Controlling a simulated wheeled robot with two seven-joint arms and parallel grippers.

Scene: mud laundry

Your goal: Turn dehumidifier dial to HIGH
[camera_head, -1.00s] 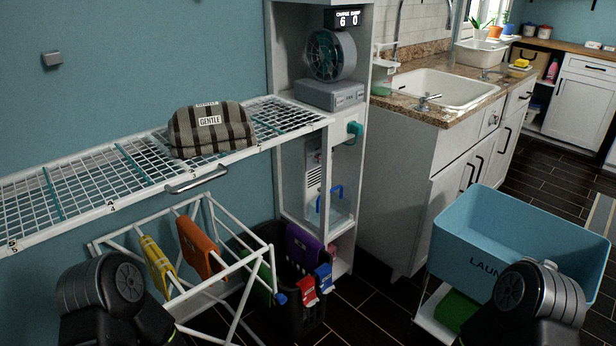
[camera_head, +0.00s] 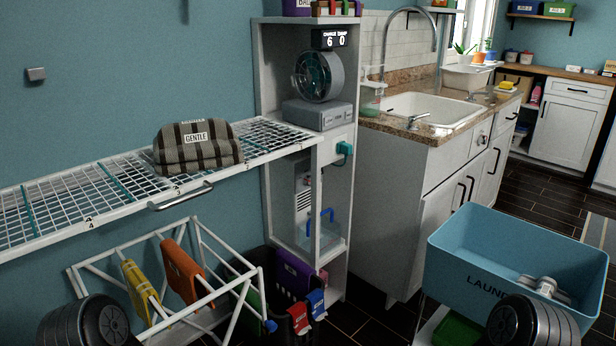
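A white vented unit (camera_head: 303,190), which looks like the dehumidifier, stands in the lower part of the tall white cabinet (camera_head: 268,120). A clear tank with a blue handle (camera_head: 328,216) is beside it. A cabinet post partly hides the unit, and I cannot make out a dial or its setting. A teal plug-like piece (camera_head: 344,148) sticks out of the panel above. Only rounded dark joints of my two arms show at the bottom left and bottom right, well short of the cabinet.
A wire shelf (camera_head: 60,200) holding a striped bag marked GENTLE (camera_head: 198,146) reaches the cabinet from the left. A drying rack (camera_head: 150,240) and a dark basket (camera_head: 285,275) stand before the cabinet. A blue laundry tub (camera_head: 470,255) is at right. A fan (camera_head: 318,75) sits on the cabinet shelf.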

